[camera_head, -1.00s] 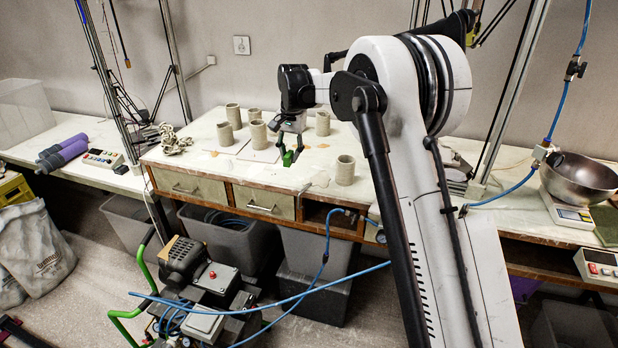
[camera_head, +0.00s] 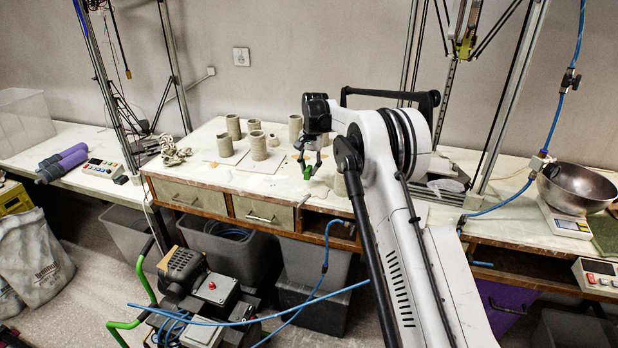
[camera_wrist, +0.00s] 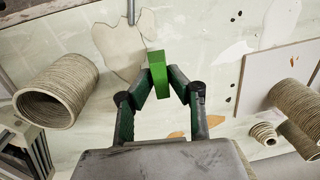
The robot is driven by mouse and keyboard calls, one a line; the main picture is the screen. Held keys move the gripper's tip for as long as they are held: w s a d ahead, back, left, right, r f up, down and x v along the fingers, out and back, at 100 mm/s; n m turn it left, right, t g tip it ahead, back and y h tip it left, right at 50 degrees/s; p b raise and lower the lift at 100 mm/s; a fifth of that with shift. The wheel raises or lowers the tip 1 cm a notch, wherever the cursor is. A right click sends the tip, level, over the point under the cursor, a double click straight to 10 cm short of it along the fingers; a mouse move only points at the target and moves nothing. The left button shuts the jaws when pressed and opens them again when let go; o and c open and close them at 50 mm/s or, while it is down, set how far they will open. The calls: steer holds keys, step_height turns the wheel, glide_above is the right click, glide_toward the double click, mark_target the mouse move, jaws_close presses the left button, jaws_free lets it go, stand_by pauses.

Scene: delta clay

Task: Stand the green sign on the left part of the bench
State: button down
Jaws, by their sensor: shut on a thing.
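The green sign (camera_head: 307,173) is at the tip of my gripper (camera_head: 308,162), over the right part of the bench top (camera_head: 205,178). In the wrist view the sign (camera_wrist: 157,90) is a narrow bright green bar, slightly tilted, with my gripper's fingertips (camera_wrist: 166,80) closed on it. I cannot tell whether the sign's lower end touches the bench. The left part of the bench is in view in the head view.
Several ribbed clay cylinders stand on the bench, including one at the front of the group (camera_head: 258,147) and one further back (camera_head: 295,127). Another (camera_head: 339,183) is partly hidden behind my arm. A rope bundle (camera_head: 172,150) lies at the left back. The front left top is clear.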

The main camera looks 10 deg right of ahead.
mark_target(309, 177)
steer(key=shift+f, duration=1.8)
steer(key=shift+f, duration=0.1)
steer(key=c, duration=1.6)
jaws_free()
steer(key=shift+c, duration=0.2)
